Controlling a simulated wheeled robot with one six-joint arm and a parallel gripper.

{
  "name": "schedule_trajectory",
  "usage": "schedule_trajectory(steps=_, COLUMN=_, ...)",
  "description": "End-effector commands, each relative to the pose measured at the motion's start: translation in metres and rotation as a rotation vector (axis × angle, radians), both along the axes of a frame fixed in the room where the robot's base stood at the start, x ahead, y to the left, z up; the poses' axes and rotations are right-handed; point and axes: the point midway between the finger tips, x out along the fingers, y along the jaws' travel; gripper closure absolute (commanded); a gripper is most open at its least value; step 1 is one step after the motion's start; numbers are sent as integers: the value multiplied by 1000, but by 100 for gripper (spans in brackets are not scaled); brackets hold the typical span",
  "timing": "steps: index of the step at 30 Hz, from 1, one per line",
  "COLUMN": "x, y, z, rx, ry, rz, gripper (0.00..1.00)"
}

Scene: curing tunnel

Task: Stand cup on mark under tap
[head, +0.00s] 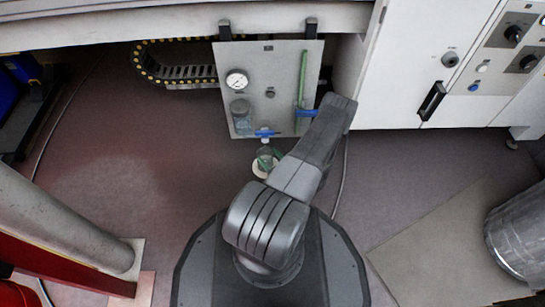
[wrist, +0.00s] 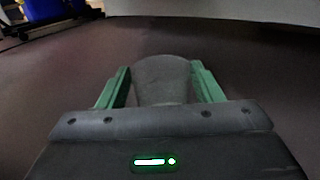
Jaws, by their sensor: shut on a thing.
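A grey cup (wrist: 163,84) sits between the green fingers of my gripper (wrist: 160,76) in the wrist view, and the gripper is shut on it. In the head view the cup (head: 264,152) is small, below the blue tap (head: 265,132) at the panel's lower edge. A pale round mark (head: 260,170) shows on the floor just under the cup. The cup looks roughly upright. I cannot tell whether its base touches the mark. My arm hides most of the gripper in the head view.
The grey panel (head: 258,60) carries a gauge, a jar and a green tube with a blue valve (head: 305,112). A white cabinet (head: 400,75) stands to the right. A metal drum (head: 515,235) is at far right, and a thick grey post (head: 65,230) at left. Floor left of the panel is clear.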

Motion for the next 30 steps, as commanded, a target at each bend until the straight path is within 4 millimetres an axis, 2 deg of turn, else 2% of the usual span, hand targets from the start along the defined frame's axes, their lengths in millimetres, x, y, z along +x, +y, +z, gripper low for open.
schedule_trajectory(steps=10, x=0, y=0, z=-3, rx=1, ry=-1, rz=0, gripper=78)
schedule_trajectory(steps=11, x=0, y=0, z=-2, rx=1, ry=-1, rz=0, gripper=35)
schedule_trajectory(steps=13, x=0, y=0, z=-2, rx=1, ry=-1, rz=0, gripper=21)
schedule_trajectory(steps=14, x=0, y=0, z=-2, rx=1, ry=-1, rz=0, gripper=19)
schedule_trajectory(steps=24, x=0, y=0, z=1, rx=0, ry=-1, rz=0, gripper=19)
schedule_trajectory(steps=30, x=-19, y=-16, z=3, rx=2, ry=1, rz=-6, gripper=19)
